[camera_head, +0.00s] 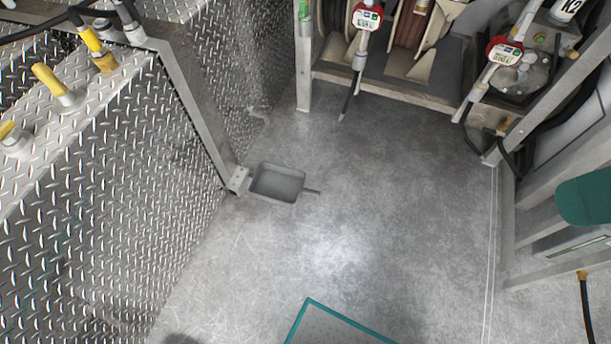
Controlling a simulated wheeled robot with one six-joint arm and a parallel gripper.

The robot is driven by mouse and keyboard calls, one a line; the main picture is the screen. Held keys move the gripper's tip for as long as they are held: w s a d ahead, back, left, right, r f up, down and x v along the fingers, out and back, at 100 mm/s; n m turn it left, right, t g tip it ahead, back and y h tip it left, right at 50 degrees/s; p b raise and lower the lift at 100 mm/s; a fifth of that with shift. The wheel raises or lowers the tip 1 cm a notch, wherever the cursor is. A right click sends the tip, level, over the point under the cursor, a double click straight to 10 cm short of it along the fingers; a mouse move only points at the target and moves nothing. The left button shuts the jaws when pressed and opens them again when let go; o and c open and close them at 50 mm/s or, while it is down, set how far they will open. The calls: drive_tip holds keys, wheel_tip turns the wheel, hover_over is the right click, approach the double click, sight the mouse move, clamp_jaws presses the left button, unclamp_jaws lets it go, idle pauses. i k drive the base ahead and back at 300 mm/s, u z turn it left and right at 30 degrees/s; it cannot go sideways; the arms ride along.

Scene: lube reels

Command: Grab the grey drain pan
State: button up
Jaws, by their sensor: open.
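The grey drain pan (277,184) lies flat on the grey floor, left of the picture's middle. It is a shallow rectangular pan with a raised rim and an open top. A short dark handle sticks out from its right side. The pan is close to the foot of a metal post at its left. It looks empty. My gripper is not in this view, so its place relative to the pan does not show.
A diamond-plate metal box (110,200) fills the left side, with a metal post (195,105) beside the pan. Hose reels (410,30) and dispensing nozzles with red-rimmed meters (367,17) line the back. The floor (390,200) right of the pan is clear. A teal-edged panel (340,328) shows at the bottom.

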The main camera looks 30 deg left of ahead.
sight(273, 183)
drive_tip(key=u, duration=0.25)
drive_tip(key=i, duration=1)
drive_tip(key=u, duration=0.65)
